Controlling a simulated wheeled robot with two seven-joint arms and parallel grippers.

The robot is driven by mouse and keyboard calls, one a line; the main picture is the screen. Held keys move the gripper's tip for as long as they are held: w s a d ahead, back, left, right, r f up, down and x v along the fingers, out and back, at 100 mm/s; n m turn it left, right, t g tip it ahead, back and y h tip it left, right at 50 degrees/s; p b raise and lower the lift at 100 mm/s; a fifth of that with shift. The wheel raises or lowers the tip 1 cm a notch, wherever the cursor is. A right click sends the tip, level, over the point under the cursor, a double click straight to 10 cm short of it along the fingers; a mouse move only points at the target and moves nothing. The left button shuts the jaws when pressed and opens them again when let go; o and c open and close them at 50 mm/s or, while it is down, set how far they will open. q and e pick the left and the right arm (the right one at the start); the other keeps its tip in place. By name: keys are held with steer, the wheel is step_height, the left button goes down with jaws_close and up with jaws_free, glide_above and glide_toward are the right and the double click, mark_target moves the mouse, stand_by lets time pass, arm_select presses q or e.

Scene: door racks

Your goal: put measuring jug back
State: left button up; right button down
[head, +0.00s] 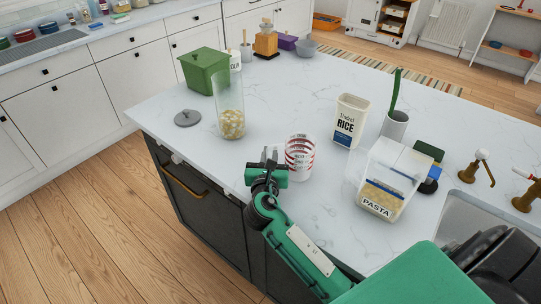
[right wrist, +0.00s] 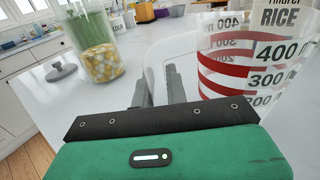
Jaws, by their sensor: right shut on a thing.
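The measuring jug (head: 299,157) is clear with red bands and dark scale marks. It is upright at the island's near edge, on or just above the top. It also shows large at the right of the right wrist view (right wrist: 248,62). My right gripper (head: 269,156) is at the jug's left side. In the right wrist view its two fingers (right wrist: 160,82) are close together on the jug's clear handle, which is hard to make out. My left gripper is not in view.
The white island top (head: 270,88) holds a glass jar (head: 230,112), a grey lid (head: 187,118), a green box (head: 205,72), a rice container (head: 349,122) and a pasta container (head: 388,183). A sink (head: 474,222) is at right. Free top lies beyond the jug.

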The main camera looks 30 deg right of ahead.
steer(key=shift+f, duration=0.1)
steer(key=c, duration=1.4)
jaws_free()
steer(key=shift+d+f, duration=0.1)
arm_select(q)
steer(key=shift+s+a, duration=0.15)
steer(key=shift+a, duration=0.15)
